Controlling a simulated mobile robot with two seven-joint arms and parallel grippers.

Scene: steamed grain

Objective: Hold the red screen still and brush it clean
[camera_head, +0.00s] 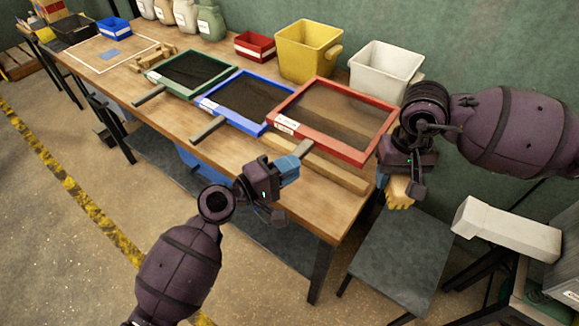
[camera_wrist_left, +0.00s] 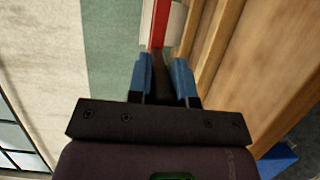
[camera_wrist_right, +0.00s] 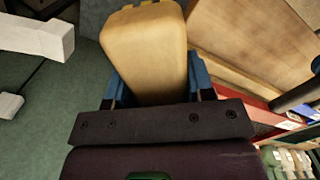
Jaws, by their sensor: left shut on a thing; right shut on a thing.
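The red screen (camera_head: 322,149) lies at the right end of the workbench, a red frame around a brown mesh. Its handle (camera_head: 303,148) points toward the front edge. My left gripper (camera_head: 290,168) is shut on that handle; the left wrist view shows the handle (camera_wrist_left: 162,75) between the blue fingers (camera_wrist_left: 160,80). My right gripper (camera_head: 388,184) is just off the screen's right side, beyond the table's end. It is shut on a yellow-tan brush (camera_wrist_right: 145,52), which fills the space between its fingers (camera_wrist_right: 155,88). Part of the brush shows below the gripper (camera_head: 399,193) in the head view.
A blue screen (camera_head: 236,122) and a green screen (camera_head: 165,85) lie to the left. A wooden strip (camera_head: 318,167) lies in front of the red screen. A yellow bin (camera_head: 305,54) and a white bin (camera_head: 381,72) stand behind. A grey stand (camera_head: 400,252) is below my right gripper.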

